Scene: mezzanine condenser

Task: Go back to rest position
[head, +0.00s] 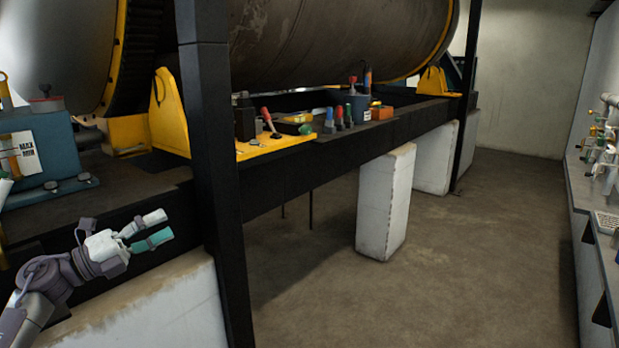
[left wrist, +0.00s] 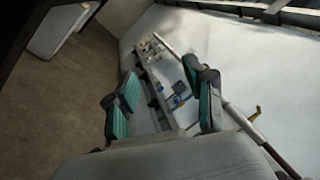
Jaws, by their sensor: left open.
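My left gripper (head: 152,231) is at the lower left of the head view, in front of the black beam and above a white block. Its two fingers with green pads are apart and nothing is between them. In the left wrist view the open fingers (left wrist: 160,100) show from behind, with a wall fixture of pipes and valves seen far off between them. My right gripper is in neither view.
A black post (head: 218,180) stands just right of my left gripper. Tools lie on a yellow tray (head: 262,146) on the black beam (head: 300,180). White blocks (head: 385,205) stand below. The brown floor (head: 470,270) is clear. A bench (head: 590,215) runs along the right.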

